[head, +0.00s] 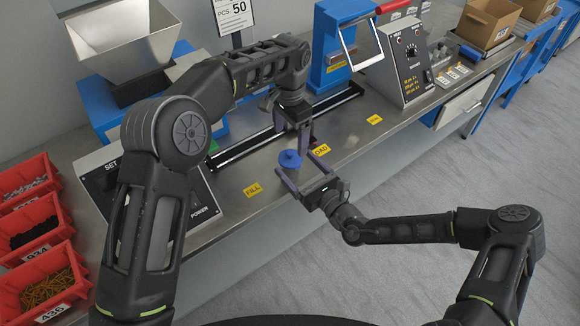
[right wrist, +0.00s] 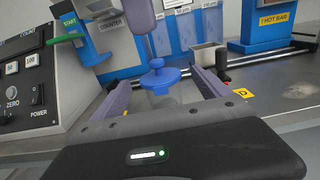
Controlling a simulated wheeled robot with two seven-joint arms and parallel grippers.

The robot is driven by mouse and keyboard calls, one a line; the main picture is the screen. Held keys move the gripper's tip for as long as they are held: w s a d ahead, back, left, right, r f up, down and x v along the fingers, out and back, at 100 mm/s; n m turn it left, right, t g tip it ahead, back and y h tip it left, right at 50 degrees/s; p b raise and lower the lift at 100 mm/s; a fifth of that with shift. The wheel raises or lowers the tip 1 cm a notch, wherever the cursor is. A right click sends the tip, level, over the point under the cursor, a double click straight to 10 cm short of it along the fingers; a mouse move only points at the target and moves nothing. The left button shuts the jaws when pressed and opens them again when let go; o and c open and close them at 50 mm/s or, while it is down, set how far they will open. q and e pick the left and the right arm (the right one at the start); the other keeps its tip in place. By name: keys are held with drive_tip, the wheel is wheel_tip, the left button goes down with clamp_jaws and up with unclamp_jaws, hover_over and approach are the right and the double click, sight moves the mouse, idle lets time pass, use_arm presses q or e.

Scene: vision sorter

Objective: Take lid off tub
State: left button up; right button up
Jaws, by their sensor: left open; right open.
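A small grey tub (head: 289,171) with a blue knobbed lid (head: 290,157) on top stands near the bench's front edge. The lid also shows in the right wrist view (right wrist: 160,78), sitting on the tub (right wrist: 165,101). My right gripper (head: 297,162) is open, with one purple finger on each side of the tub; I cannot tell whether they touch it. My left gripper (head: 291,137) points down from above, open, with its fingertips close over the lid's knob. One left finger shows in the right wrist view (right wrist: 147,22); the other is not clear there.
The steel bench (head: 238,222) carries yellow labels. Behind are a hopper (head: 122,35), a blue press (head: 335,45) and a grey control box (head: 405,60). A sloped power panel (right wrist: 30,85) stands left. Red bins (head: 40,285) are far left.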

sight(290, 158)
drive_tip(key=shift+x, duration=1.85)
drive_tip(key=shift+c, duration=0.6)
